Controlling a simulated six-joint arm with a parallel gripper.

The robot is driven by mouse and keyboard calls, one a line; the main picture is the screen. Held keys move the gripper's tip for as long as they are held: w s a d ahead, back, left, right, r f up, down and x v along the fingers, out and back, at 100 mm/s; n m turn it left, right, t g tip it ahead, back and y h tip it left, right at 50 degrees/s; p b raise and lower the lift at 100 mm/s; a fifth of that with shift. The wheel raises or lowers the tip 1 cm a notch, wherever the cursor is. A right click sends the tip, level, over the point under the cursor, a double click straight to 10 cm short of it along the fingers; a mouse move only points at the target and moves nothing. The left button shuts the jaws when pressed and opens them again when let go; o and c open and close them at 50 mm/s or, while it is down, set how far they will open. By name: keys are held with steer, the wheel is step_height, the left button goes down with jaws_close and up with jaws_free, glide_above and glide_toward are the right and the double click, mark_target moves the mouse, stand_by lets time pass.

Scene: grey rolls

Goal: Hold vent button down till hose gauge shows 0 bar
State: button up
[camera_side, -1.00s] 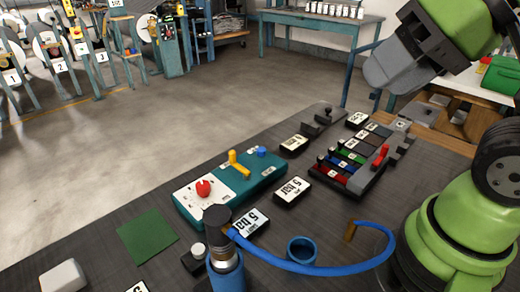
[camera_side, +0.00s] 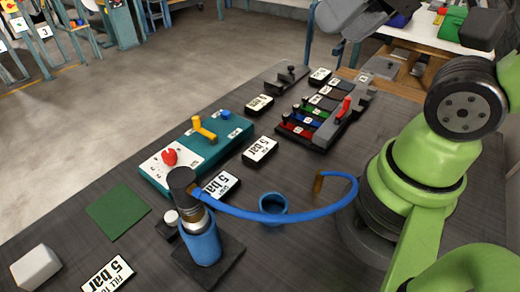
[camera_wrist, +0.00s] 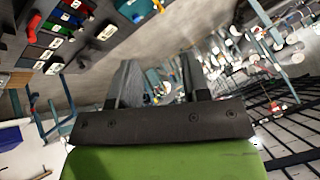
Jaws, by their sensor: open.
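A teal panel (camera_side: 227,133) on the dark bench carries a red knob (camera_side: 169,157), a yellow lever (camera_side: 204,130) and a small blue button (camera_side: 225,114). A blue cylinder (camera_side: 201,240) stands upright in front of it, with a dark round head (camera_side: 181,178). A blue hose (camera_side: 290,217) curves from it to a brown fitting (camera_side: 318,183). A white round-topped button (camera_side: 171,217) sits beside the cylinder. I cannot tell which button is the vent, and no gauge reading is legible. My gripper (camera_wrist: 160,82) is open and empty, high above the bench and partly cut off in the side view.
A blue cup (camera_side: 272,208) stands under the hose curve. A rack of coloured slots with a red handle (camera_side: 344,107) is at the back right. A green mat (camera_side: 118,210) and white block (camera_side: 35,267) lie at left.

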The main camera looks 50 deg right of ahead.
jaws_close()
stand_by(1.8)
